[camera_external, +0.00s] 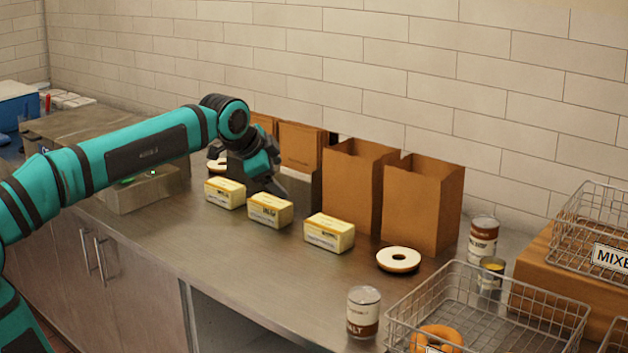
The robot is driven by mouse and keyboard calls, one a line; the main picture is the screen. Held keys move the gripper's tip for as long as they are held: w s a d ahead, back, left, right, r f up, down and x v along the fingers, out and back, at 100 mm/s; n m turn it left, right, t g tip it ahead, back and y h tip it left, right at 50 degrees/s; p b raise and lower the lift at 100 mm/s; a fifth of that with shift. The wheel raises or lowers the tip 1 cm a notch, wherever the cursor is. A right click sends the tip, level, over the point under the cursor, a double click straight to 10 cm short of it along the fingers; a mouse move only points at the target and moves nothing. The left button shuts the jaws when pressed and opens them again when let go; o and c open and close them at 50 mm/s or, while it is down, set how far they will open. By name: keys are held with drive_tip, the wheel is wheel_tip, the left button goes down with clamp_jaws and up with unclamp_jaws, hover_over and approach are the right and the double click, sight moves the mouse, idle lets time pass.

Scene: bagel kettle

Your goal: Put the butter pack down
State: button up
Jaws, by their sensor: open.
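Three yellow butter packs rest on the steel counter (240,265) in a slanting row. The left butter pack (225,193) is nearest my forearm. The middle butter pack (270,210) lies just in front of my gripper. The right butter pack (329,232) stands apart to the right. My gripper (274,190) is open and points down, just behind the left and middle packs. Its fingers are dark and partly hidden by the middle pack. I see no pack held between them.
Brown paper bags (424,205) stand along the wall behind the packs. The counter's front middle is clear.

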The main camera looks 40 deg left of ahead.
drive_tip(key=s+f+n+t, duration=0.1)
drive_tip(key=s+n+t, duration=0.8)
drive_tip(key=s, duration=1.2)
drive_tip(key=shift+s+a+f, duration=0.3)
drive_tip(key=shift+s+f, duration=0.05)
drive_tip(key=o, duration=0.5)
drive_tip(key=w+d+f+g+h, duration=0.1)
drive_tip(key=w+d, duration=0.6)
drive_tip(key=d, duration=0.3)
drive_tip(key=w+d+f+m+g, duration=0.1)
drive_tip(key=w+d+g, duration=0.1)
drive_tip(key=w+d, duration=0.7)
drive_tip(key=w+d+f+g+h, duration=0.1)
drive_tip(key=w+d, duration=0.4)
drive_tip(key=d, duration=0.7)
drive_tip(key=x, duration=0.9)
drive_tip(key=shift+w+a+f, duration=0.15)
drive_tip(key=shift+w+f, duration=0.15)
drive_tip(key=shift+w, duration=0.05)
drive_tip(key=shift+s, duration=0.1)
